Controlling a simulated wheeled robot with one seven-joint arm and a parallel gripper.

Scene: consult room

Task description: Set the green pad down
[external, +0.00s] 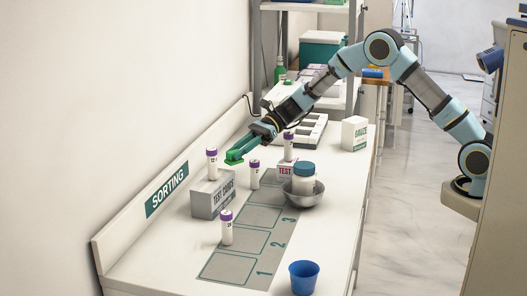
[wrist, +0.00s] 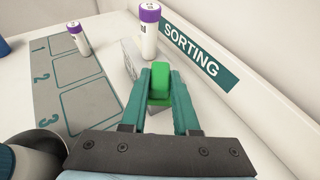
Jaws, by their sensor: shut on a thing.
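The green pad (external: 234,158) is a small bright green block, held between the two teal fingers of my gripper (external: 243,150). In the wrist view the pad (wrist: 160,84) shows between the fingertips of my gripper (wrist: 160,92), which is shut on it. The pad seems to be above the table, near the grey test cards box (external: 213,196) by the wall. A purple-capped vial (external: 212,163) stands on that box. The pad's underside is hidden, so I cannot tell its exact height.
A grey mat (external: 240,245) has numbered squares; a purple-capped vial (external: 227,227) stands on it. Another vial (external: 254,174) stands near the box. A blue cup (external: 304,277) is at the front. The wall carries a SORTING sign (external: 167,188).

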